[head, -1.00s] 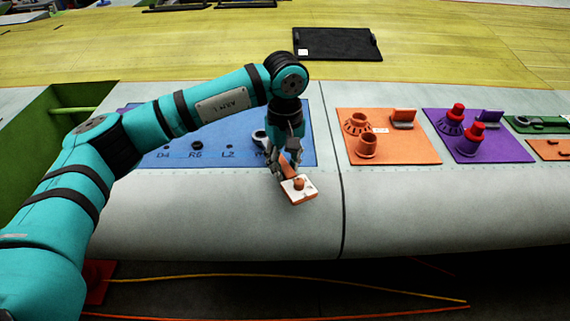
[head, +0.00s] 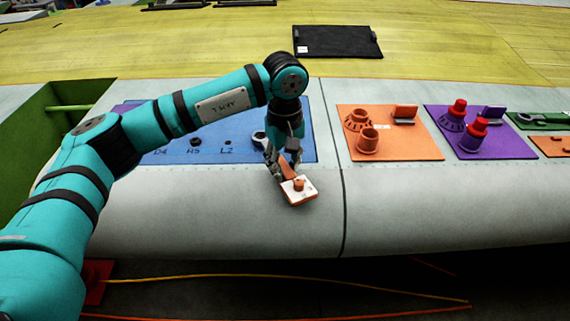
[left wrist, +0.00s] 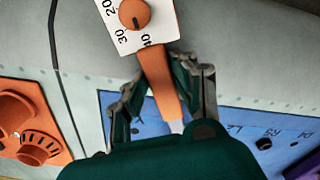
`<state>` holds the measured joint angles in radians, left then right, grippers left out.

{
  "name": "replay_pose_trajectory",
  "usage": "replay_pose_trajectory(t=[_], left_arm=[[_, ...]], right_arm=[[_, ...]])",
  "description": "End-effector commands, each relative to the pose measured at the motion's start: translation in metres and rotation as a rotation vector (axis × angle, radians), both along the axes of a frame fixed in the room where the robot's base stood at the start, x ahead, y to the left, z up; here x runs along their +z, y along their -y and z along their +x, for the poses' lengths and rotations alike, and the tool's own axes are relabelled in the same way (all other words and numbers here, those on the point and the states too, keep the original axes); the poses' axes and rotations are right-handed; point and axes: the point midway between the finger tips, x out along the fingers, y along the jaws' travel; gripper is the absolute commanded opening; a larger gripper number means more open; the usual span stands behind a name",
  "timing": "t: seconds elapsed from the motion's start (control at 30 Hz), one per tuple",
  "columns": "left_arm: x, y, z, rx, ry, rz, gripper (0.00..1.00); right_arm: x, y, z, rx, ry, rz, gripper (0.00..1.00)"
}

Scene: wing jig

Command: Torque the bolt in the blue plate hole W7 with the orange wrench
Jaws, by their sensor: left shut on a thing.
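My left gripper (head: 283,163) is shut on the orange wrench (head: 289,175), near the right front edge of the blue plate (head: 309,142). The wrench's white dial end (head: 299,190) hangs toward the front over the grey wing skin, and its grey ring head (head: 259,137) reaches over the plate. In the left wrist view the fingers (left wrist: 160,95) flank the orange handle (left wrist: 162,85), with the dial (left wrist: 134,14) at the top. Plate labels such as L2 show; W7 and its bolt are not readable, with my arm and the wrench covering part of the plate. My right gripper is not in view.
An orange plate (head: 425,146) with cups and a purple plate (head: 510,149) with red-topped parts lie to the right. A green tray (head: 525,124) is farther right. A black mat (head: 340,44) lies at the back. The grey front skin (head: 200,220) is clear.

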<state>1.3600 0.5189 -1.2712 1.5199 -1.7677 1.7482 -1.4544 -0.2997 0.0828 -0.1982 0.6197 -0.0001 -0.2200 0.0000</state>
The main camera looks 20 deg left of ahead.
Motion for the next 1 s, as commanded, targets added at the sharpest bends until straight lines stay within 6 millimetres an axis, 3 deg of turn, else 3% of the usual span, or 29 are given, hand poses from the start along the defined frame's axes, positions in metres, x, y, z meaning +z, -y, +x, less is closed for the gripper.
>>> replay_pose_trajectory(t=[0.27,0.67,1.0], left_arm=[[0.0,-0.003,-0.001,-0.018,0.002,-0.001,0.0],[-0.002,-0.023,-0.015,-0.192,0.003,-0.001,0.0],[-0.001,-0.024,-0.016,-0.21,0.002,-0.002,0.0]], right_arm=[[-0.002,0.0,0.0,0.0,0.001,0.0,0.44],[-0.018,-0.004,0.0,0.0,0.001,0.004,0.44],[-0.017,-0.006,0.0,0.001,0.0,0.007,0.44]])
